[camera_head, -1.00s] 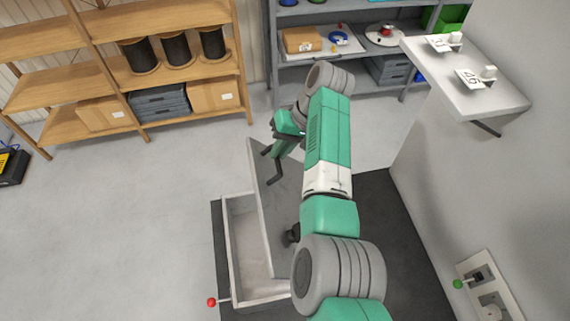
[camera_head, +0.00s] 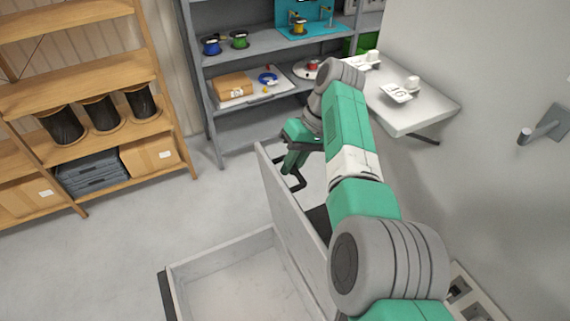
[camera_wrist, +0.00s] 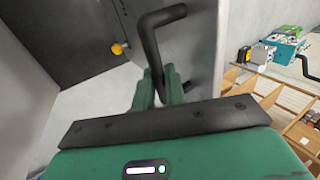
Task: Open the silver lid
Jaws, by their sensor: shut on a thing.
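The silver lid (camera_head: 290,215) stands raised, roughly upright, along the right side of an open grey box (camera_head: 225,245). The box's inside shows bare. A black bent handle is fixed to the lid. My gripper (camera_head: 291,166) is at the lid's upper part, partly hidden by my arm in the head view. In the wrist view, my green fingers (camera_wrist: 158,88) are shut on the black handle (camera_wrist: 151,45), with the lid's grey face (camera_wrist: 195,45) just behind. My arm hides the lid's lower right part in the head view.
A wooden shelf (camera_head: 85,85) with black reels stands at the left back. A grey metal shelf (camera_head: 235,62) with small reels stands at the back. A white wall shelf (camera_head: 430,105) and a wall hook (camera_head: 545,128) are at right. The floor left of the box is clear.

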